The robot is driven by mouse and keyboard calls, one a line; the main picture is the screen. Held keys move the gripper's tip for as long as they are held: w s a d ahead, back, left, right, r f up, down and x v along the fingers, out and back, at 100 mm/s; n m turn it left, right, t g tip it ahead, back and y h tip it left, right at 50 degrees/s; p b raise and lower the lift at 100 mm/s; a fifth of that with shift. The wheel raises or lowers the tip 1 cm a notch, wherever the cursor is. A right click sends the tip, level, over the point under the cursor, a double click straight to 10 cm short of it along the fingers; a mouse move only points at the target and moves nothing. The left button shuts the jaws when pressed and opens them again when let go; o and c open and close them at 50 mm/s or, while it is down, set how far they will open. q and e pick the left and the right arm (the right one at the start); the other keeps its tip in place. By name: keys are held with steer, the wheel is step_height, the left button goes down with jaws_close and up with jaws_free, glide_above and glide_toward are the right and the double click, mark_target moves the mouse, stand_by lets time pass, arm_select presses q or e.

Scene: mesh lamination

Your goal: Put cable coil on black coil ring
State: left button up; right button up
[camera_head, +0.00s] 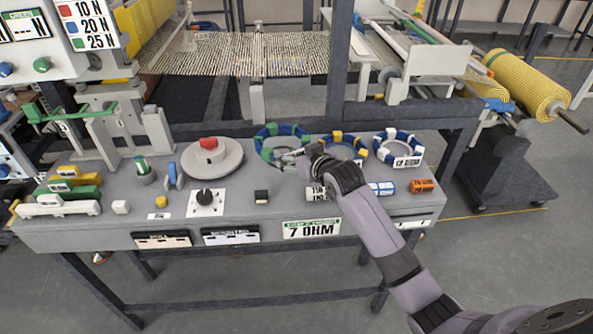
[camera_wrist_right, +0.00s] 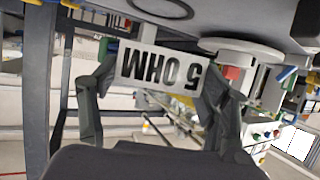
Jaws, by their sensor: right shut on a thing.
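My right gripper (camera_head: 293,156) reaches over the table to the near edge of a blue and green cable coil (camera_head: 268,132). In the right wrist view, its fingers (camera_wrist_right: 160,82) are shut on a white plate marked 5 OHM (camera_wrist_right: 158,70), seen upside down. I cannot tell whether this plate is joined to the blue and green coil. A blue and yellow coil (camera_head: 358,143) and a blue and white coil (camera_head: 388,137) with a white label stand to the right. A thin dark ring (camera_wrist_right: 185,20) lies on the table surface in the wrist view. My left gripper is not in view.
The grey table (camera_head: 255,222) bears a round base with a red knob (camera_head: 209,143), a black dial (camera_head: 204,195), and blue (camera_head: 382,188) and orange (camera_head: 422,186) pieces.

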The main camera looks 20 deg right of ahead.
mark_target(297, 181)
steer(key=shift+f, duration=3.1)
steer(key=shift+f, duration=0.1)
steer(key=o, duration=1.6)
steer(key=shift+f, duration=0.15)
steer(key=shift+s+r, duration=0.15)
steer(key=shift+r, duration=0.05)
steer(key=v, duration=1.1)
steer(key=shift+s+d+r, duration=0.1)
steer(key=shift+s+r, duration=0.1)
steer(key=shift+s, duration=0.1)
